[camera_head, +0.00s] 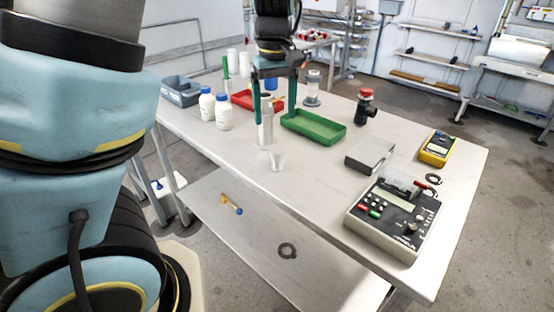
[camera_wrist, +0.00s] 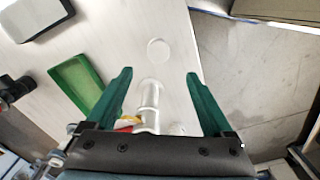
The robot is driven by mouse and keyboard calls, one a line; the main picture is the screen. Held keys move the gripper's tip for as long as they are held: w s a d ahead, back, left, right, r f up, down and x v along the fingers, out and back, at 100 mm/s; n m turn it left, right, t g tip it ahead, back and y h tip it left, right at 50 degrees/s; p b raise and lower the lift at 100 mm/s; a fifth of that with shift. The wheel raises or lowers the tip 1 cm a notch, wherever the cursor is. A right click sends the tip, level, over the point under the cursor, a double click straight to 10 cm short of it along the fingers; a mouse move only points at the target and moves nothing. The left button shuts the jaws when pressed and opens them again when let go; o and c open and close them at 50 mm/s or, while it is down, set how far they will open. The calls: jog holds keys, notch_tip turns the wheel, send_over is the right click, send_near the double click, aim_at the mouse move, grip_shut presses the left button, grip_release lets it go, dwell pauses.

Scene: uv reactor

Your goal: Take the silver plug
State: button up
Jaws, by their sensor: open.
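My gripper (camera_head: 274,119) is open above the table, with its green fingers pointing down. It also shows in the wrist view (camera_wrist: 160,73), with nothing between its fingertips held. A pale, upright cylinder (camera_head: 266,128) stands by the left finger in the head view. In the wrist view, a pale banded tube (camera_wrist: 149,100) appears between the fingers, apart from both. I cannot tell which thing is the silver plug. A glass vessel with a greyish top (camera_head: 312,88) stands behind the green tray (camera_head: 325,132).
A clear cup (camera_head: 276,158) stands near the table's front edge. White bottles (camera_head: 223,112) and a red tray (camera_head: 243,99) are left. A black, red-topped device (camera_head: 365,107), grey box (camera_head: 370,156), yellow meter (camera_head: 437,149) and control unit (camera_head: 394,217) are right. Bare tabletop lies between.

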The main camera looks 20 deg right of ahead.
send_over(277, 148)
jog(key=f, duration=0.4)
jog(key=shift+a+f, duration=0.2)
jog(key=shift+a, duration=0.05)
jog(key=shift+s+d+f+p, duration=0.15)
jog(key=shift+f+p, duration=0.45)
jog(key=shift+f, duration=2.05)
jog(key=shift+c, duration=0.3)
grip_shut()
